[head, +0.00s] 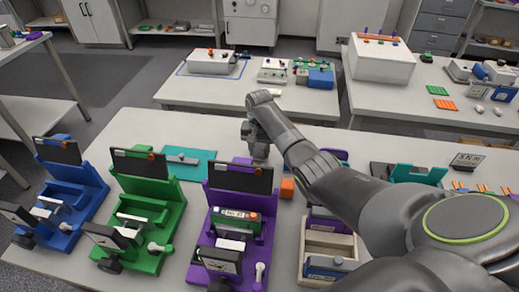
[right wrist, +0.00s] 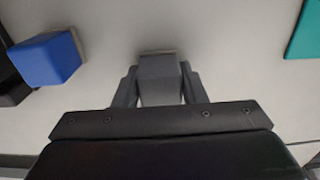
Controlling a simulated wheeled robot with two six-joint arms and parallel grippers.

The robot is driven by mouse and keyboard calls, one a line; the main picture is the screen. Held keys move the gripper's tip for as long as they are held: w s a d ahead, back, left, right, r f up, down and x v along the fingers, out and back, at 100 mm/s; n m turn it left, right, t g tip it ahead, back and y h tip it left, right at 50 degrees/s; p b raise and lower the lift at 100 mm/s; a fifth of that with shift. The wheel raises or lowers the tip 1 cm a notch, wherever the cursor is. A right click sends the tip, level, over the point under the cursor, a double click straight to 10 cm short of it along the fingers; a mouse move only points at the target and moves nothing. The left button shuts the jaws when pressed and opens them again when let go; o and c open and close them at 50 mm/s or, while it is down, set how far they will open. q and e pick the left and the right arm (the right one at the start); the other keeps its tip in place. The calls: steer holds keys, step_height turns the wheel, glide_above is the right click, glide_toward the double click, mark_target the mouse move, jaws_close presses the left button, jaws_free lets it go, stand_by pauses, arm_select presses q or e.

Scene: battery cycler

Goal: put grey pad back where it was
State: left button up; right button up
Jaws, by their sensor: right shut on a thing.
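My right gripper (head: 258,152) points down over the table, behind the purple station (head: 232,218) in the head view. In the right wrist view its two fingers (right wrist: 159,88) are shut on the grey pad (right wrist: 160,72), a small grey block with a paler far edge. The pad is held just above or on the pale table top; I cannot tell which. In the head view the pad is too small and dark to tell from the fingers. My left gripper is not in view.
A teal mat (head: 180,163) lies left of the gripper. An orange block (head: 287,188) is to its right. Blue (head: 68,190) and green (head: 140,215) stations stand at left, a beige tray (head: 318,243) in front. The right wrist view shows a blue block (right wrist: 47,58).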

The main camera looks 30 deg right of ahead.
mark_target(260, 146)
steer(key=shift+f, duration=0.15)
steer(key=o, duration=1)
steer(key=shift+c, duration=0.2)
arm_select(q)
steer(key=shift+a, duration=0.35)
arm_select(e)
step_height(260, 146, up, 12)
steer(key=shift+w+f+b, duration=0.1)
steer(key=shift+f+b, duration=0.15)
steer(key=shift+b, duration=0.6)
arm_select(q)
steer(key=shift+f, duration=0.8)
arm_select(e)
steer(key=shift+r, duration=0.45)
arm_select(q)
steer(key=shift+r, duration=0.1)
